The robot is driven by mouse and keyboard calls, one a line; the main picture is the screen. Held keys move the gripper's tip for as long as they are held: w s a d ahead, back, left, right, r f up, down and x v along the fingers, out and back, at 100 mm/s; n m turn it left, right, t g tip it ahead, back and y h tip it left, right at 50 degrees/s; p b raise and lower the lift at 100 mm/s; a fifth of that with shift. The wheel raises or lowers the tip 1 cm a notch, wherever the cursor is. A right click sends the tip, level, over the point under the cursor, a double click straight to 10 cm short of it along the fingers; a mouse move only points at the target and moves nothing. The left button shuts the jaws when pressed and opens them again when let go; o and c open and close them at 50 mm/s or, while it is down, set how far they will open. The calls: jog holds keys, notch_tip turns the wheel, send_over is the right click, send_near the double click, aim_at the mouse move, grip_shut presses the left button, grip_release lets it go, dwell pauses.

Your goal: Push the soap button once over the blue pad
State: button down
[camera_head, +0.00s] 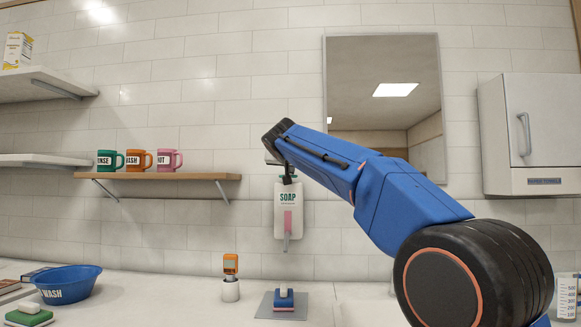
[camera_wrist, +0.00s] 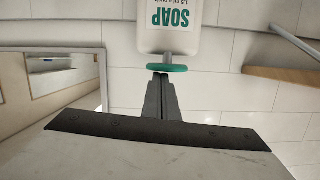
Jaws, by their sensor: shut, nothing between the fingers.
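The white wall-mounted soap dispenser (camera_head: 279,215) has a "SOAP" label and a pink level strip. It also shows upside down in the wrist view (camera_wrist: 197,40). Its round green button (camera_wrist: 167,68) is at its top. My gripper (camera_head: 287,179) is above the dispenser, pointing down. In the wrist view my gripper (camera_wrist: 161,77) is shut and empty, its fingertips at the button; I cannot tell whether they touch it. The blue pad (camera_head: 279,302) lies below the dispenser on a grey mat (camera_head: 263,307), with a small whitish thing on top. My arm hides part of the wall.
A shelf (camera_head: 205,176) with green, orange and pink mugs is left of the dispenser. A mirror (camera_head: 380,60) and a white cabinet (camera_head: 535,130) are to the right. A blue basin (camera_head: 70,280), an orange-topped item (camera_head: 230,265) and a green-topped sponge (camera_head: 28,316) stand on the counter.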

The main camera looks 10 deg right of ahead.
jog(key=shift+f, duration=0.55)
jog(key=shift+s+a, duration=0.1)
jog(key=v, duration=1.7)
jog(key=shift+s+r, duration=0.2)
jog(key=shift+r, duration=0.05)
